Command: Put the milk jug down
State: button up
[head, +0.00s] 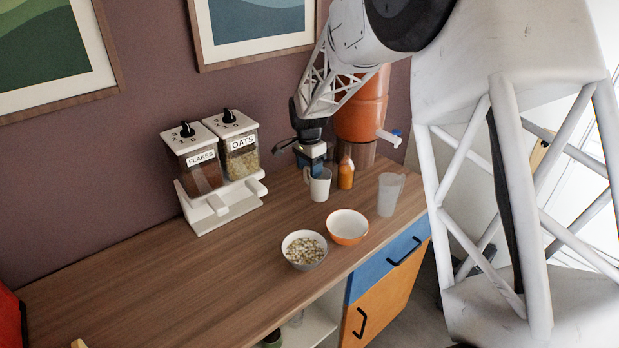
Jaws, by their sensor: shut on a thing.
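The milk jug (320,187) is a small white jug at the back right of the wooden counter (160,285), in the head view. My gripper (314,167) is above it and shut on its upper part. The jug is upright. Its base is at or just above the counter top; I cannot tell whether it touches. The fingertips and the jug's handle are partly hidden.
An orange bottle (346,173) is just right of the jug, with a terracotta dispenser (361,115) behind. A translucent pitcher (388,196), an orange bowl (347,225) and a filled bowl (304,249) are nearer. Cereal dispensers (217,203) stand left.

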jog(key=shift+f, duration=1.85)
jog(key=o, duration=1.2)
jog(key=shift+f, duration=0.1)
notch_tip(320, 180, up, 12)
jog(key=shift+w+a+f, duration=0.1)
jog(key=shift+a+f, duration=0.05)
jog(key=shift+r, duration=0.3)
